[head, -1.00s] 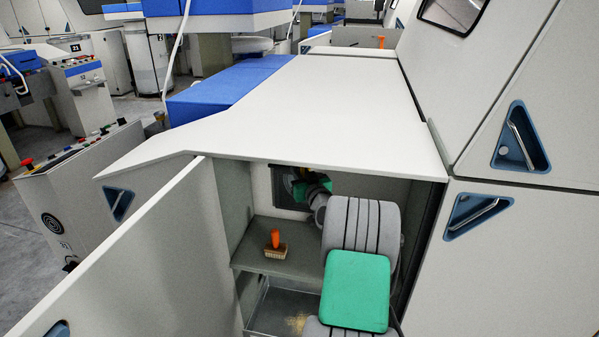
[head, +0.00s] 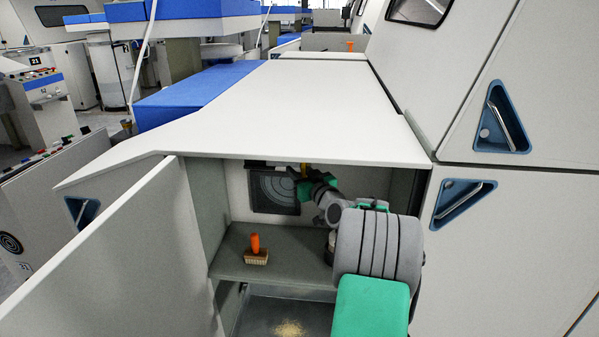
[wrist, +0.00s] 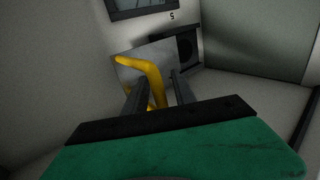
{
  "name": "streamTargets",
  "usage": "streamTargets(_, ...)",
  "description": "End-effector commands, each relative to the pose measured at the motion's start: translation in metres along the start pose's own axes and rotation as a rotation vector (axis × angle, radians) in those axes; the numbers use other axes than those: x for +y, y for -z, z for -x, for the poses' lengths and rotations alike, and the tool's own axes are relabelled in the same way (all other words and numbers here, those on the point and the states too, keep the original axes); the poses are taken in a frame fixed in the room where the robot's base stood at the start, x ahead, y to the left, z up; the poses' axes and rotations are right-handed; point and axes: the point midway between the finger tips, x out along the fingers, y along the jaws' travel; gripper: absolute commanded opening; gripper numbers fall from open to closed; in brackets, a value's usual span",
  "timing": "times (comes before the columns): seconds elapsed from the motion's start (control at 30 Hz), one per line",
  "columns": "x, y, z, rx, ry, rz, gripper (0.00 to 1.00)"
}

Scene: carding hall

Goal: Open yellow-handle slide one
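The yellow handle (wrist: 150,72) is a bent bar on a grey plate (wrist: 128,68), the slide, at the back wall inside the cabinet. In the head view only a small bit of yellow (head: 303,169) shows at my gripper's tip. My gripper (wrist: 160,90) has its two dark fingers apart, with the handle's lower part between them. A gap shows at the right finger; contact on the left side cannot be told. My gripper also shows in the head view (head: 304,175), partly hidden.
The cabinet door (head: 120,250) stands open at left. An orange-handled brush (head: 255,250) stands on the shelf (head: 290,250). Pale fluff (head: 288,329) lies in the bin below. The white top cover (head: 280,110) hangs over my arm.

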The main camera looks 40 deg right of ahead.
Motion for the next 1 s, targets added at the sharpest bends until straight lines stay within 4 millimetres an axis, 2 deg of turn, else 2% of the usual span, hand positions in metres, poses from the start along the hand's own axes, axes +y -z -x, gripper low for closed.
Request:
streamTargets(0.23,0.001,0.000,0.001,0.000,-0.002,0.000,0.34)
streamTargets(0.33,0.002,0.000,0.009,0.001,-0.003,0.000,0.34)
streamTargets(0.6,0.002,-0.001,0.062,0.001,-0.004,0.000,0.34)
streamTargets(0.7,0.001,0.000,0.074,0.001,-0.003,0.000,0.34)
streamTargets(1.0,0.000,0.000,0.079,0.000,-0.001,0.000,0.34)
